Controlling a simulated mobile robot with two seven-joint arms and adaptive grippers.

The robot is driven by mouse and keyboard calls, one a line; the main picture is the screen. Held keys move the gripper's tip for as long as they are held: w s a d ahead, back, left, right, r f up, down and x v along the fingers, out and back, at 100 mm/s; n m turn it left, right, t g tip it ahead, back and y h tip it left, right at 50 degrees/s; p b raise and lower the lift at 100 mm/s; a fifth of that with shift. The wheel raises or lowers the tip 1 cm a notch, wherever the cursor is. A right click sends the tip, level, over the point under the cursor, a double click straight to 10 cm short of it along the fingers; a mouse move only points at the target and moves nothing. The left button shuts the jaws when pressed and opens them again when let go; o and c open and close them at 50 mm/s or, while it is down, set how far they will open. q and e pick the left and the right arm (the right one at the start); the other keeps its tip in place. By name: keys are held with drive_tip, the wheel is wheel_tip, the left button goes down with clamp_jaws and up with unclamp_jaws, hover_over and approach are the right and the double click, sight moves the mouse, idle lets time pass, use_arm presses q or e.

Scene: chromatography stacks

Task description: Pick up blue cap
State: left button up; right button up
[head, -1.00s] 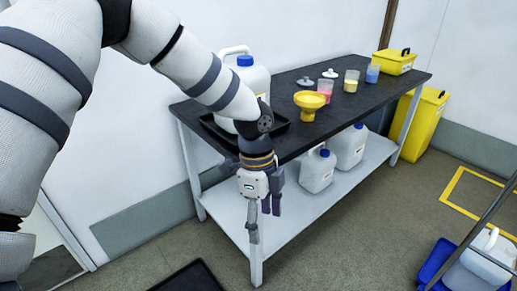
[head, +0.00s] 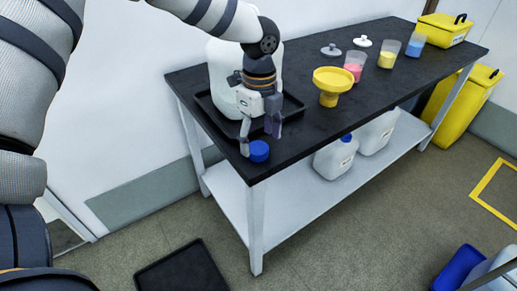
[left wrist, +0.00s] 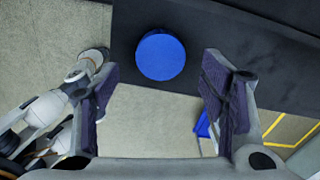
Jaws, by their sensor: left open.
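The blue cap (head: 259,151) is a short, round disc lying on the black tabletop close to its near-left corner. In the left wrist view the cap (left wrist: 160,56) appears between and beyond the fingertips, near the dark table edge. My left gripper (head: 259,134) is over that corner, pointing down, with its fingers open and empty. In the left wrist view the left gripper (left wrist: 162,84) has its two pads wide apart, wider than the cap, and neither touches it. My right gripper is not seen.
A large white jug (head: 225,70) stands in a black tray (head: 290,104) just behind the gripper. A yellow funnel (head: 332,80) and several beakers stand farther right. More jugs (head: 334,160) sit on the lower shelf. The tabletop right of the cap is clear.

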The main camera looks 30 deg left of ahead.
sight(259, 148)
use_arm(q)
wheel_tip(259, 148, down, 3)
drive_tip(key=shift+f, duration=0.1)
drive_tip(key=shift+c, duration=0.6)
drive_tip(key=c, duration=0.9)
